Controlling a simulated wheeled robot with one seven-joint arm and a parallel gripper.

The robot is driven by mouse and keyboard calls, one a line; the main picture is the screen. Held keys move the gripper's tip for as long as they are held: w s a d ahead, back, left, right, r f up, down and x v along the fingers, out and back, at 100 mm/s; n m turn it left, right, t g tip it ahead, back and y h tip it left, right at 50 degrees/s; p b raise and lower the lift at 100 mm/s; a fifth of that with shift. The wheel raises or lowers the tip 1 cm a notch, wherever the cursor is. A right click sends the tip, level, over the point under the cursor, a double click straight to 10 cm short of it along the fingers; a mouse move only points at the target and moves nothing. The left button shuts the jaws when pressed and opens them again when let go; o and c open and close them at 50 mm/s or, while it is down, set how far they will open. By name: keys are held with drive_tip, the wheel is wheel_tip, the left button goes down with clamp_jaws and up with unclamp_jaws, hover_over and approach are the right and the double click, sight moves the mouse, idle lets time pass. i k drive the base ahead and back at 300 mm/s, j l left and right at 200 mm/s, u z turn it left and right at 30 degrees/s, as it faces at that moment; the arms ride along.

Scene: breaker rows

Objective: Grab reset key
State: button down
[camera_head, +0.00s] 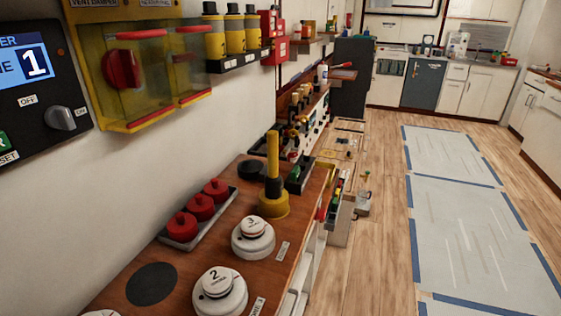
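I cannot clearly make out a reset key in the head view. A dark wall panel (40,110) at the left edge has a blue screen showing 1, a grey knob (62,117) between OFF and ON labels, and a partly cut-off green part (3,142) above lettering ending in "SET". A yellow upright handle with a dark middle (273,170) stands in a round yellow base (273,204) on the wooden counter (222,250). My gripper is not in view.
White round units (220,291) and a tray with red knobbed pieces (199,210) sit on the counter. Yellow covers (135,75) and a rack of yellow-black cylinders (234,35) are on the wall. The floor (375,240) to the right looks clear, with taped blue-grey sheets (450,215).

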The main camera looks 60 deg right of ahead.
sight(296, 174)
drive_tip(key=z, duration=1.05)
drive_tip(key=k+l+z, duration=0.15)
drive_tip(key=l, duration=0.3)
drive_tip(key=l+z, duration=0.2)
drive_tip(key=l, duration=0.2)
